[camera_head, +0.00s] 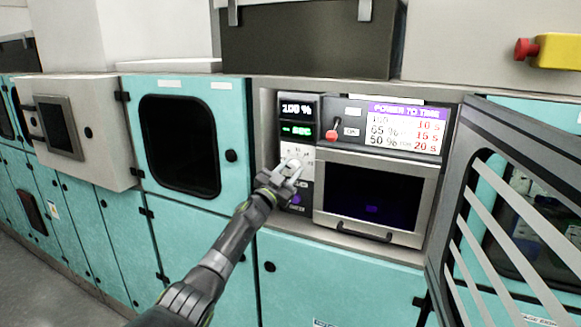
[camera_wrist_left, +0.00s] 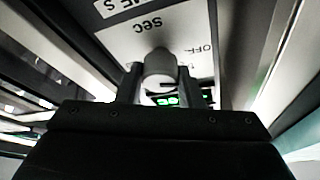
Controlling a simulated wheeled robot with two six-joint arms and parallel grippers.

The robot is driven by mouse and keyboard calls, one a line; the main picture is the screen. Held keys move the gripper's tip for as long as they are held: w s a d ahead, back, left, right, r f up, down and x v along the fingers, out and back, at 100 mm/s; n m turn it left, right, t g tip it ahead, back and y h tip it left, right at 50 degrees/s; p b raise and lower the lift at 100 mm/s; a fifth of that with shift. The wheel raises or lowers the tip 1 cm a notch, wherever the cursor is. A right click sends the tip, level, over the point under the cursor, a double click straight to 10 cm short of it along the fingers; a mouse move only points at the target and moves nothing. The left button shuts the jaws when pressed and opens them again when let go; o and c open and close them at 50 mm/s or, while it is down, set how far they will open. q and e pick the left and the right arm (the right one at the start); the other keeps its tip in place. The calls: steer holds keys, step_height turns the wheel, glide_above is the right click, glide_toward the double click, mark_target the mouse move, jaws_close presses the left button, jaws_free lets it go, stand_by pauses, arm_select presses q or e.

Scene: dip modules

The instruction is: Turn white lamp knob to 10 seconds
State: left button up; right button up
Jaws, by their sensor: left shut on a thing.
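The white lamp knob (camera_wrist_left: 158,72) sits on a white dial plate (camera_wrist_left: 130,35) with "sec" and "OFF" lettering. My left gripper (camera_wrist_left: 160,85) has a finger on each side of the knob and is shut on it. In the head view the left gripper (camera_head: 287,172) reaches the control panel and hides most of the knob. The knob's pointer angle is hard to read. Above it, a display (camera_head: 297,109) reads about 100 % on top, with a green "sec" line (camera_head: 297,131) whose number is unclear. My right gripper is not in view.
A chart (camera_head: 404,127) headed "POWER TO TIME" lists 10 s, 15 s and 20 s. A red-knobbed lever (camera_head: 333,125) stands right of the display. Below is a dark-windowed drawer (camera_head: 370,195) with a handle. An open slatted door (camera_head: 500,215) stands at the right.

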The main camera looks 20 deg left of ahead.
arm_select(q)
steer(key=m+p, duration=0.1)
steer(key=m, duration=0.1)
steer(key=m+g+h+p, duration=0.1)
steer(key=shift+a+r+m+h, duration=0.1)
steer(key=shift+r+m+h, duration=0.1)
steer(key=shift+m+h, duration=0.15)
steer(key=m+g+p, duration=0.1)
steer(key=m, duration=0.1)
steer(key=m+h+p, duration=0.1)
steer(key=m, duration=0.2)
steer(key=shift+m+g, duration=0.25)
steer(key=shift+g, duration=0.15)
steer(key=m+g+p, duration=0.1)
steer(key=m, duration=0.1)
steer(key=m+p, duration=0.2)
steer(key=shift+r+g+h, duration=0.1)
steer(key=shift+g+h, duration=0.25)
steer(key=shift+g, duration=0.05)
steer(key=shift+m+g+p, duration=0.4)
steer(key=shift+m+p, duration=0.2)
steer(key=shift+m, duration=0.7)
steer(key=o, duration=1)
steer(key=shift+c, duration=0.2)
